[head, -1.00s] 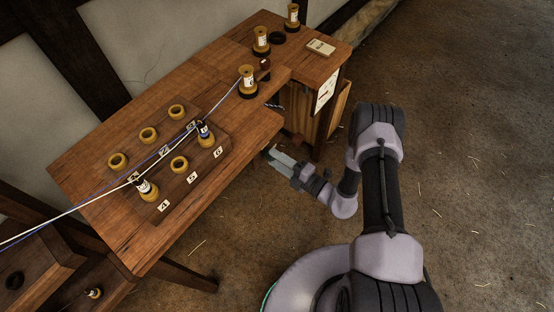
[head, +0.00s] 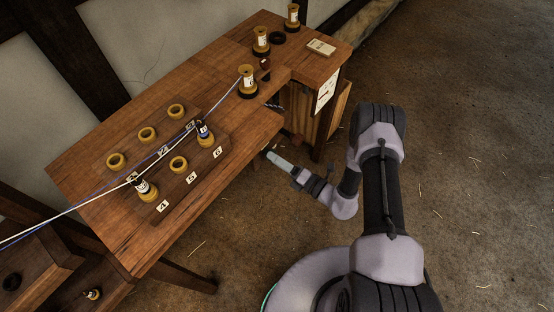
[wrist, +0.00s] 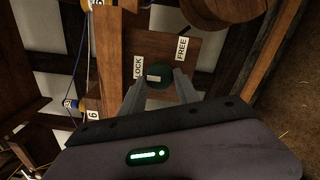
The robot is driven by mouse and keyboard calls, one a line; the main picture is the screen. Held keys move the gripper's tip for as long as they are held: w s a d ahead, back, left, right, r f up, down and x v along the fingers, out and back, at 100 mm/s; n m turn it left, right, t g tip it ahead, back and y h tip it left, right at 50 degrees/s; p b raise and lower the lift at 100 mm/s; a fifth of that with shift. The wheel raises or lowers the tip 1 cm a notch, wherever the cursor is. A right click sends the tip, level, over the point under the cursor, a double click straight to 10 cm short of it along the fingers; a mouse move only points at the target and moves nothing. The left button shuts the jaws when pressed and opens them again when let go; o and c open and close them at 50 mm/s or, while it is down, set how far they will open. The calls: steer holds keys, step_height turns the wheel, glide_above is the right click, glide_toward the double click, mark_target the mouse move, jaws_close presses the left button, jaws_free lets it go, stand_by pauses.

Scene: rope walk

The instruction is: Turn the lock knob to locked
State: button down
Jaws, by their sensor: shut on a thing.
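The lock knob (wrist: 161,70) is a dark green round piece on a wooden board in the wrist view. A small pale mark shows on its face. The LOCK label (wrist: 138,67) is just left of the knob, and the FREE label (wrist: 182,48) is up and to the right. My gripper (wrist: 157,82) has one finger on each side of the knob and is shut on it. I cannot tell which label the knob points to. In the head view my gripper (head: 271,156) is by the bench's near right edge, and the knob is hidden.
The wooden bench (head: 110,235) carries a board with yellow rings and bobbins, numbered labels and stretched cords. More bobbins (head: 247,80) stand toward its far end. A cabinet with a white paper (head: 326,90) stands under that end. The floor right of my arm is clear.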

steer(key=c, duration=0.9)
jaws_free()
steer(key=p+v, duration=0.3)
steer(key=v, duration=1.4)
steer(key=shift+s+d, duration=0.15)
